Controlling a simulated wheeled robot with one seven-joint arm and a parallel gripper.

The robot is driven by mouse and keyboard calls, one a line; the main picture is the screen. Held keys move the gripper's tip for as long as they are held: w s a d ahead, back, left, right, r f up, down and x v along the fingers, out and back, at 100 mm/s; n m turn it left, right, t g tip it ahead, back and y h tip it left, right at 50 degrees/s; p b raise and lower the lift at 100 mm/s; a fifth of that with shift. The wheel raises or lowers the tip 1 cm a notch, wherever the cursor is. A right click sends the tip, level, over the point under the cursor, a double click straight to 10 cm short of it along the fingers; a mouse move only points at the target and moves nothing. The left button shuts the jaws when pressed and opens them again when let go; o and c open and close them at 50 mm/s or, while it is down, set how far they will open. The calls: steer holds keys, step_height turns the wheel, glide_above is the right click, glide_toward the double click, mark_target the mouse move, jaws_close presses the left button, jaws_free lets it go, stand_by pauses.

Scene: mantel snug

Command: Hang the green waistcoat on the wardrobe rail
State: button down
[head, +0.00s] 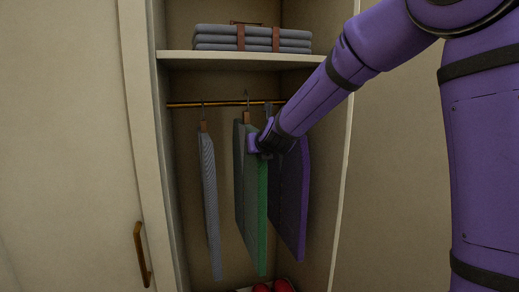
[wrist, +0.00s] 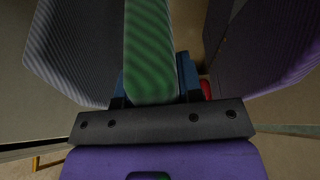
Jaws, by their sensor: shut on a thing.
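The green waistcoat (head: 256,200) is upright inside the open wardrobe, below the wardrobe rail (head: 180,105). My gripper (head: 258,146) is shut on its near edge, close to the top. In the wrist view the green waistcoat (wrist: 150,50) stands between the blue fingers of my gripper (wrist: 150,85). A hanger hook with a wooden block (head: 246,117) shows at the rail just above the waistcoat. I cannot tell whether this hook is the waistcoat's or bears on the rail.
A grey striped garment (head: 208,190) hangs to the left with a gap. A purple garment (head: 291,200) hangs close on the right, partly behind my arm. Folded grey cloths (head: 265,39) lie on the shelf (head: 220,58) above. Red items (head: 282,286) are on the wardrobe floor.

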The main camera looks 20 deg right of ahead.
steer(key=x, duration=0.6)
steer(key=shift+w, duration=0.15)
stand_by(0.7)
steer(key=shift+f, duration=0.15)
steer(key=c, duration=0.7)
jaws_free()
steer(key=shift+f, duration=0.1)
